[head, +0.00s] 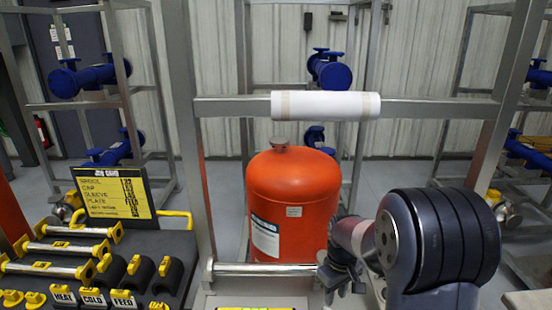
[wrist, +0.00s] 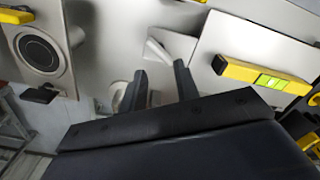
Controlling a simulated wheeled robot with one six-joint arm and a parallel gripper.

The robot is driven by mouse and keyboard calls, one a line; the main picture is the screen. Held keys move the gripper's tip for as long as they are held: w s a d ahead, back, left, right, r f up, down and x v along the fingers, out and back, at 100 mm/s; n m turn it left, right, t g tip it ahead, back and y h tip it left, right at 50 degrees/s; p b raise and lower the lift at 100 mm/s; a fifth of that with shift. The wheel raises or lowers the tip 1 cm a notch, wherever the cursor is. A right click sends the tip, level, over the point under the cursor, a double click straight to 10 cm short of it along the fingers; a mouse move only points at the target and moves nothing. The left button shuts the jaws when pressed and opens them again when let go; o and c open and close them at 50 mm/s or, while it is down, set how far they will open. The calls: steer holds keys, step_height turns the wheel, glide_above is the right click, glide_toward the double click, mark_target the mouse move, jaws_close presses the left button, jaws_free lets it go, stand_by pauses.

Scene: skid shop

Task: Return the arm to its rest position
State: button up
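My arm is at the lower right of the head view, its large dark joint in front of the frame's right post. The arm's far end is low beside the orange tank, and the fingers cannot be made out clearly there. In the wrist view my gripper (wrist: 160,85) shows two dark fingers standing apart with a gap between them. Nothing is held between them. A pale grey surface and a small white shape (wrist: 118,95) lie beyond the fingertips.
A metal frame (head: 230,108) stands ahead, a white sleeve (head: 325,105) around its upper bar. An orange tank (head: 293,205) stands behind it. At left are a job card (head: 112,194) and a dark tray with yellow-ended bars (head: 66,248). A yellow level (wrist: 265,78) shows in the wrist view.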

steer(key=n, duration=0.5)
steer(key=shift+f+n+b, duration=0.3)
steer(key=shift+f+b, duration=0.05)
step_height(320, 180, down, 8)
steer(key=b, duration=0.5)
steer(key=shift+r+b, duration=0.25)
steer(key=shift+b, duration=0.1)
steer(key=shift+r, duration=0.2)
steer(key=shift+r+m, duration=0.1)
steer(key=shift+m, duration=1.7)
